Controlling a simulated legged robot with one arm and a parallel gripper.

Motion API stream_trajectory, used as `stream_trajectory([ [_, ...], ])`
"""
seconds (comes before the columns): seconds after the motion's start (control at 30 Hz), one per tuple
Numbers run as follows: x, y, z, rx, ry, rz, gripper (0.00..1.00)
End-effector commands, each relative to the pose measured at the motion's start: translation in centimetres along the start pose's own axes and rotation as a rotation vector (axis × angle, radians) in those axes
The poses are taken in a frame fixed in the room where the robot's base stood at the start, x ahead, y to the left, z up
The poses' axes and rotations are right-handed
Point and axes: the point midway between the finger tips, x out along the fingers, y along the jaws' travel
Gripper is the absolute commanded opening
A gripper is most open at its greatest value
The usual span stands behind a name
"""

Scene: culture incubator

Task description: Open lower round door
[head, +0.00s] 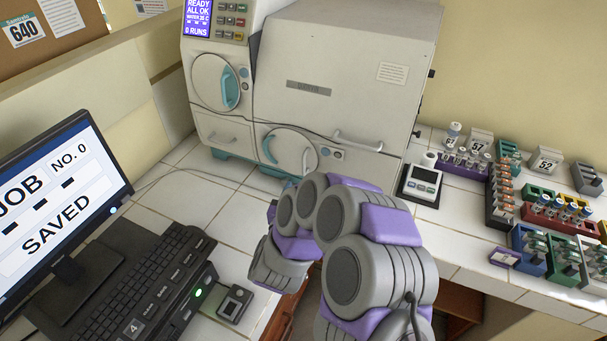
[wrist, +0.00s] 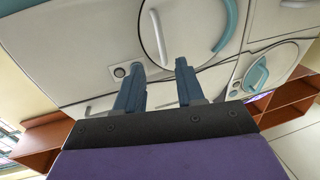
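The lower round door (head: 287,144) is on the front of the white incubator (head: 345,60). It looks flush with the front and has a white bar handle and a teal arc on its rim. In the wrist view the same door (wrist: 190,22) appears upside down, with the white bar (wrist: 157,38) and teal arc (wrist: 228,27). My gripper (wrist: 158,70) is open and empty, its two blue fingers apart and pointing at the door's edge near the white bar. I cannot tell whether they touch. In the head view my arm hides most of the gripper.
The upper round door (head: 215,82) with a teal handle is up and left. A monitor (head: 58,200) and keyboard (head: 120,285) stand left on the tiled bench. A small meter (head: 421,184) and several vial racks (head: 545,215) are right. My arm crosses the bench's middle.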

Motion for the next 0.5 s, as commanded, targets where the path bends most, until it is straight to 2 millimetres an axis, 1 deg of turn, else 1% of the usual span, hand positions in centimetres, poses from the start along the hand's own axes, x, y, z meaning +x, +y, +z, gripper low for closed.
stream_trajectory([
  [0.03, 1.2, 0.1, -0.1, 0.000, 0.007, 0.004, 0.38],
  [0.1, 2.6, 0.1, -0.1, 0.000, 0.006, 0.004, 0.38],
  [0.3, 6.3, 0.3, -0.1, 0.003, 0.005, 0.004, 0.38],
  [0.5, 8.5, 0.4, -0.2, 0.003, 0.002, 0.003, 0.38],
])
